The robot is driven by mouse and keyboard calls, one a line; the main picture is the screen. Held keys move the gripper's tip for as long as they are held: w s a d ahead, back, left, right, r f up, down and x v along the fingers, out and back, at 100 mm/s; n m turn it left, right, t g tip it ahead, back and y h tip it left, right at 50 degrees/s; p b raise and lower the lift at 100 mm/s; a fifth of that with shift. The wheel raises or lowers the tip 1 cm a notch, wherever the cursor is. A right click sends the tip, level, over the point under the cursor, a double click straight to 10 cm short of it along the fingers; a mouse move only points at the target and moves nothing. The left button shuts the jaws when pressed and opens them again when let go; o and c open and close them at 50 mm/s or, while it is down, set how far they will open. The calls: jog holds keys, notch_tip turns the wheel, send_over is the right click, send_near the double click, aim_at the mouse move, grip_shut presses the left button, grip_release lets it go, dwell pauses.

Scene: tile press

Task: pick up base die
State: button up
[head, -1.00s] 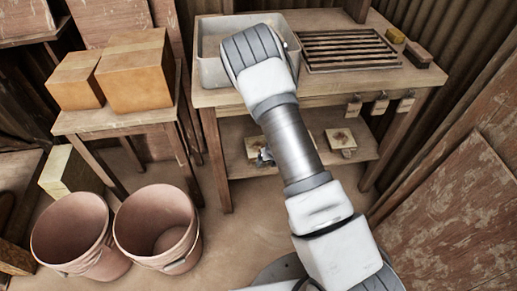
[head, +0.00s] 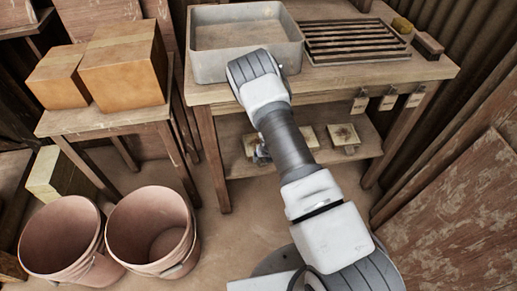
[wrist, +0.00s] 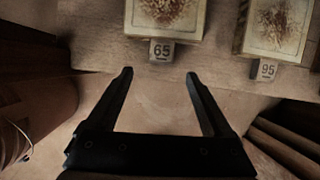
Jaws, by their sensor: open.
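Several square dies with pale rims and brown mottled faces lie on the lower shelf (head: 232,158). In the wrist view, one die (wrist: 166,14) has a tag reading 65 and another die (wrist: 277,24) to its right has a tag reading 95. Neither is visibly marked as the base die. In the head view, a die (head: 344,138) lies right of my arm, and others are partly hidden by it. My gripper (wrist: 159,74) is open and empty, its fingertips just short of the die tagged 65, apart from it. In the head view my gripper is mostly hidden by my arm.
A grey tub (head: 240,66) and a slatted rack (head: 355,40) stand on the table above the shelf. Small tagged blocks (head: 388,100) hang at the table's front edge. Table legs (head: 213,160) flank the shelf. Two buckets (head: 150,228) stand on the floor at left.

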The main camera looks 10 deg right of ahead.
jog(key=x, duration=0.2)
jog(key=b+x, duration=0.1)
jog(key=x, duration=0.2)
jog(key=b+x, duration=0.1)
jog(key=x, duration=0.1)
jog(key=shift+w, duration=0.45)
grip_shut()
dwell(1.0)
jog(key=shift+w+r, duration=0.1)
